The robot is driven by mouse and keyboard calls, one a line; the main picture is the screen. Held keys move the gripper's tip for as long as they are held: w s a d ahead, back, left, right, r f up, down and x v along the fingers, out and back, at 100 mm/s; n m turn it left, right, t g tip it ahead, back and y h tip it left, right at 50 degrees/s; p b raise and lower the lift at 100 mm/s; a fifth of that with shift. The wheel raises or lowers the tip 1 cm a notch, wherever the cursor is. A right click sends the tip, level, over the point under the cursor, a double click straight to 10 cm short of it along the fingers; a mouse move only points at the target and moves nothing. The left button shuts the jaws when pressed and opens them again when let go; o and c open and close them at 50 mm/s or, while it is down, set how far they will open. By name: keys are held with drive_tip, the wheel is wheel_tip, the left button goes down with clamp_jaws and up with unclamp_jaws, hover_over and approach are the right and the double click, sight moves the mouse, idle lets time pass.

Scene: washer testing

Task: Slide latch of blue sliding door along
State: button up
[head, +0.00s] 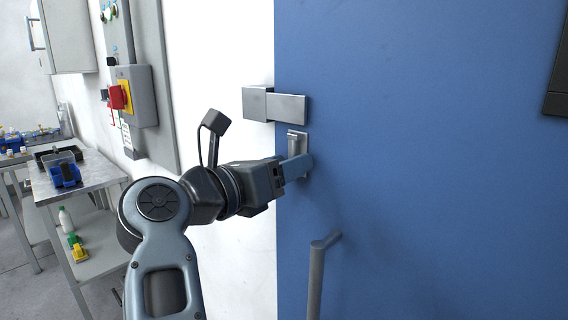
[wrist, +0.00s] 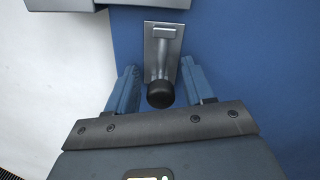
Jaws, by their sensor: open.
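The blue sliding door (head: 420,170) fills the right of the head view, and it also shows in the wrist view (wrist: 245,60). Its latch (head: 296,134) is a grey metal plate with a stem. In the wrist view the latch (wrist: 164,40) has a stem ending in a round black knob (wrist: 160,94). My gripper (head: 298,168) is at the latch and hides most of it in the head view. In the wrist view my gripper (wrist: 161,72) is open, one finger on each side of the stem and knob, with visible gaps on both sides.
A grey metal block (head: 275,105) spans the door edge and white wall just above the latch. A vertical grey handle (head: 317,280) sticks out below. A control box with a red switch (head: 120,97) and a metal table (head: 85,175) stand at left.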

clamp_jaws()
idle(0.3)
idle(0.3)
